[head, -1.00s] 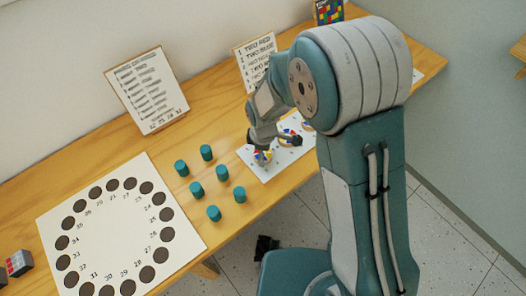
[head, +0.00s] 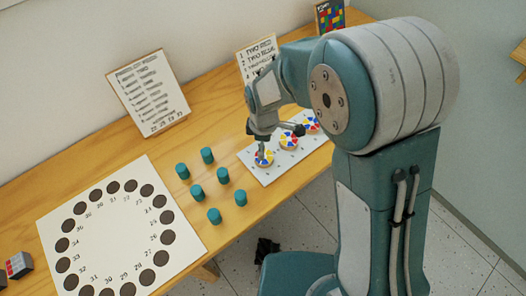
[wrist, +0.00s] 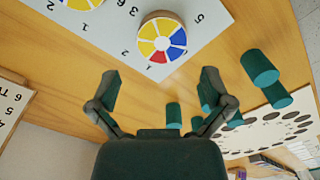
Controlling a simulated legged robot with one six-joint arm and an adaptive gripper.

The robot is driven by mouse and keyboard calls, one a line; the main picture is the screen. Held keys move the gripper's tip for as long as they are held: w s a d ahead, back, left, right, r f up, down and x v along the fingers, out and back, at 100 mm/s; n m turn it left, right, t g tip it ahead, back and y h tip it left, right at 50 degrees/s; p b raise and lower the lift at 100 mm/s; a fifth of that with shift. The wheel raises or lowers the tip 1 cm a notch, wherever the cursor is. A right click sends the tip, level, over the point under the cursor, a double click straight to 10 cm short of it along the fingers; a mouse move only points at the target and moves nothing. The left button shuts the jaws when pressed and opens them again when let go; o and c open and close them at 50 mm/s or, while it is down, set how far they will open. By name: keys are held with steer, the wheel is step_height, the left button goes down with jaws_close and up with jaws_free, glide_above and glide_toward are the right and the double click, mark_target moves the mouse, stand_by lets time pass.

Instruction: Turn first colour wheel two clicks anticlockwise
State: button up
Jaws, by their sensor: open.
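Three colour wheels with blue, yellow, red and white segments stand in a row on a white numbered board (head: 270,175). The near-left wheel (head: 263,158) is closest to the teal pegs; the middle wheel (head: 289,142) and the far wheel (head: 312,126) lie up and to the right. My gripper (head: 262,142) is just over the near-left wheel. In the wrist view my gripper (wrist: 158,85) is open and empty, with one wheel (wrist: 162,40) just beyond the fingertips, apart from them. Part of another wheel (wrist: 82,3) shows at the top edge.
Several teal pegs (head: 197,191) stand left of the board. A white panel with a ring of dark numbered holes (head: 105,235) lies further left. Two written signs (head: 148,95) lean at the wall. A grey block (head: 18,265) sits at the far left.

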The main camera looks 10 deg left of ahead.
step_height(320, 180, up, 6)
steer(key=shift+r, duration=0.2)
steer(key=shift+a, duration=0.1)
stand_by(0.3)
steer(key=s+d+r+m+t, duration=0.25)
steer(key=d+r+m, duration=0.55)
steer(key=d+r, duration=0.45)
steer(key=s+d+r+m+t, duration=0.3)
steer(key=s+d+r+m, duration=0.1)
steer(key=s+d+m, duration=0.6)
steer(key=shift+s+d+r+m, duration=0.3)
steer(key=shift+s+d+r, duration=0.05)
steer(key=shift+s+d, duration=0.55)
